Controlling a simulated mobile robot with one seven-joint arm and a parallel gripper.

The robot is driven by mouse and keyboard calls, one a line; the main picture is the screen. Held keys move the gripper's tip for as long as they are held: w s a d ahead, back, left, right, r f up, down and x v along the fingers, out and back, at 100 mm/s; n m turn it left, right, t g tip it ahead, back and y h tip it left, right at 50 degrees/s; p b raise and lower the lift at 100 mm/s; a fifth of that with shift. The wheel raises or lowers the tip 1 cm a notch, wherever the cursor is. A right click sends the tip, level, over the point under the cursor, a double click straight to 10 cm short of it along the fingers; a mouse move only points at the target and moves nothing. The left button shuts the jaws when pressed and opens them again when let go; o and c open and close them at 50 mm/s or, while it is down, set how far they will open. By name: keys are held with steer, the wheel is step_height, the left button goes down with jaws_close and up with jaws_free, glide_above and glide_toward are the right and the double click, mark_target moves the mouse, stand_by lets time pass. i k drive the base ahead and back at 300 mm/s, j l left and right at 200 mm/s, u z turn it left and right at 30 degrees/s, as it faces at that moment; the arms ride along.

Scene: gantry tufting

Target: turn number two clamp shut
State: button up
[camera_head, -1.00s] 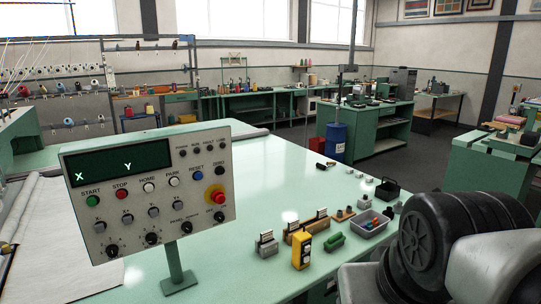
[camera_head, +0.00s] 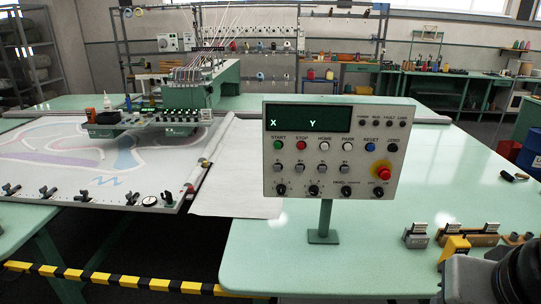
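Several small black clamps sit along the front edge of the tufting frame (camera_head: 110,182) at the left. One clamp (camera_head: 11,191) is at the far left, another clamp (camera_head: 83,196) is right of it, and a third clamp (camera_head: 168,198) is near the frame's front right corner. More dark clamp-like parts show up the right edge. No numbers on them can be read, so I cannot tell which is number two or whether any is shut. My gripper is not in view; only a dark part of my arm shows at the lower right.
A control panel (camera_head: 331,150) stands on a post on the green table (camera_head: 290,260). A gantry head (camera_head: 160,118) with threads is over the frame. Clamp blocks and a yellow item (camera_head: 455,247) stand at the right.

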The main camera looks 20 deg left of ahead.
mark_target(86, 194)
steer(key=u, duration=2)
steer(key=i+j+z, duration=0.25)
steer(key=z, duration=0.2)
steer(key=i+j+z, duration=0.2)
steer(key=j+z, duration=0.25)
steer(key=i+j+z, duration=0.1)
steer(key=j, duration=0.25)
steer(key=i+j+z, duration=0.15)
steer(key=j, duration=0.2)
steer(key=j+z, duration=0.1)
steer(key=j, duration=0.25)
steer(key=i+j, duration=0.15)
steer(key=j, duration=0.4)
steer(key=i+j, duration=0.1)
steer(key=j, duration=0.5)
steer(key=i+j+z, duration=0.1)
steer(key=j, duration=0.45)
steer(key=i+j, duration=0.15)
steer(key=j, duration=0.45)
steer(key=i+j, duration=0.1)
steer(key=j, duration=0.45)
steer(key=i+j+z, duration=0.1)
steer(key=j, duration=0.5)
